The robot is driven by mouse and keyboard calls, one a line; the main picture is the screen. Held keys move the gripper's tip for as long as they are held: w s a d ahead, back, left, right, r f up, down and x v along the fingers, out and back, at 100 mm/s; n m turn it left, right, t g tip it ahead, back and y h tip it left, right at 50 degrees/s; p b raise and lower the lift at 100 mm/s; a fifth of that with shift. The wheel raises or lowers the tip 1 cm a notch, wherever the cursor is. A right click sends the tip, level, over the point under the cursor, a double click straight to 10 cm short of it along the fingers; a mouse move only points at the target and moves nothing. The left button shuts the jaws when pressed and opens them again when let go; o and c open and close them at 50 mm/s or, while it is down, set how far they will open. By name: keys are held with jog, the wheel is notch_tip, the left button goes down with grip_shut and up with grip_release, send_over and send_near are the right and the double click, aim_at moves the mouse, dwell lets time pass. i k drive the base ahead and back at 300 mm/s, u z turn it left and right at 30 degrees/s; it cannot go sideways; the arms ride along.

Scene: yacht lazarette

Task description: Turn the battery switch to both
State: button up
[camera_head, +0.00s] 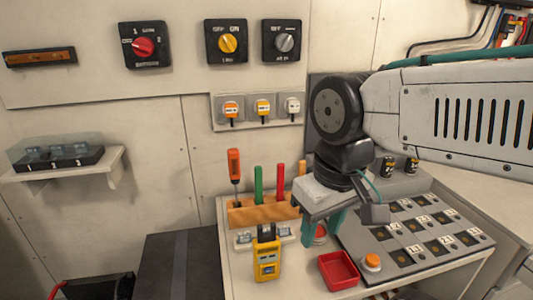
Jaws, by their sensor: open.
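The battery switch (143,47) is a black square panel with a red round knob, mounted high on the wall at the upper left. White markings surround the knob, but they are too small to read with certainty, so I cannot tell its exact setting. My gripper (326,224) is at the right of centre, pointing down above the workbench. It is open and appears empty; its teal fingers are partly hidden by the gripper body. It is well to the right of the switch and below it, touching nothing on the wall.
A yellow-knob switch (227,42) and a grey-knob switch (284,41) are on the same wall. The bench holds a tool rack (262,213), yellow meter (267,258) and red tray (338,270). A wall shelf (62,177) juts out at left.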

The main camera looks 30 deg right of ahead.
aim_at(144, 47)
jog(key=z, duration=1)
jog(key=k, duration=1.2)
jog(key=u, duration=0.6)
jog(key=i, duration=0.95)
jog(key=z, duration=0.1)
